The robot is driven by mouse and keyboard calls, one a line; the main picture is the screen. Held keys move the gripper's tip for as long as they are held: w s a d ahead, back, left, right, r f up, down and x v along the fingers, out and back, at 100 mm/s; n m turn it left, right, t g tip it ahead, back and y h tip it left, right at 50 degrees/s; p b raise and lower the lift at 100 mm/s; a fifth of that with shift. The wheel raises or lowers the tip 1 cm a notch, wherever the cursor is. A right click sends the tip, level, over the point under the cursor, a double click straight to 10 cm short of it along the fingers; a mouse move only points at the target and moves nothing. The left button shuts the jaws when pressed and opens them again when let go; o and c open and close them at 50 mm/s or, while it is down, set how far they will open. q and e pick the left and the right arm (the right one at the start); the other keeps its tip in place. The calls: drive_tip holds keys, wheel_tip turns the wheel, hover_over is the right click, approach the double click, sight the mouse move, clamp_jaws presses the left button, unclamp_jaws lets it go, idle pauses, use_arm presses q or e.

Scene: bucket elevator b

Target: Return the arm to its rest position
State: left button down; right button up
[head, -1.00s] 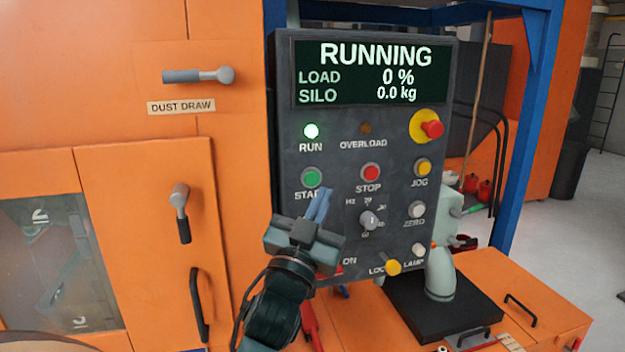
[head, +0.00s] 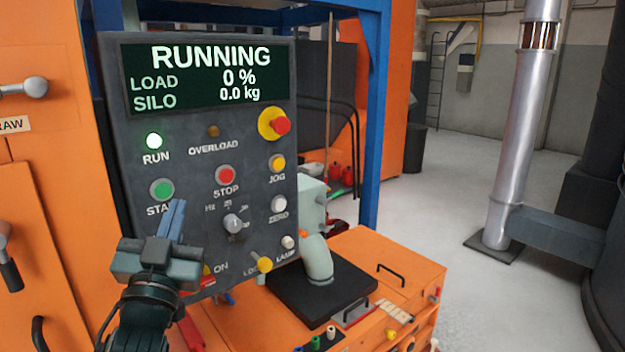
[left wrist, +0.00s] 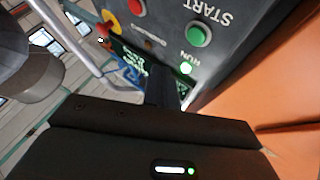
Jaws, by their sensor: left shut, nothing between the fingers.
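My left gripper (head: 172,218) is in front of the lower left of the grey control panel (head: 116,165), just below the green START button (head: 162,190). Its fingers are together and hold nothing. Whether they touch the panel I cannot tell. The panel display (head: 207,76) reads RUNNING, load 0 %, silo 0.0 kg. The green RUN lamp (head: 154,141) is lit and the OVERLOAD lamp (head: 213,131) is dark. In the left wrist view the START button (left wrist: 199,36) and lit RUN lamp (left wrist: 186,68) show upside down. My right gripper is not in view.
Orange cabinet doors with handles (head: 24,87) stand left of the panel. A blue post (head: 376,120) rises behind it. An orange cabinet (head: 395,265) with a black plate and pale pipe elbow stands below right. A silver duct (head: 511,130) stands farther right, with open grey floor between.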

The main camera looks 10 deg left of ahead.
use_arm(q)
drive_tip(key=s+d+f+m+g+h, duration=0.1)
drive_tip(key=d+f+g+h, duration=0.25)
drive_tip(key=f, duration=0.85)
drive_tip(key=s+d+f+m+g+h, duration=0.1)
drive_tip(key=d+f+g+h, duration=0.2)
drive_tip(key=f, duration=0.9)
drive_tip(key=s+d+f+g+h, duration=0.1)
drive_tip(key=s+d+f+g, duration=0.2)
drive_tip(key=s+f, duration=0.5)
drive_tip(key=s+d+f+g, duration=0.3)
drive_tip(key=s+d+f, duration=0.2)
drive_tip(key=f, duration=0.6)
drive_tip(key=s, duration=0.2)
drive_tip(key=shift+s+f+m+h, duration=0.3)
drive_tip(key=shift+s+h, duration=0.05)
drive_tip(key=shift+s, duration=0.05)
drive_tip(key=shift+a, duration=0.1)
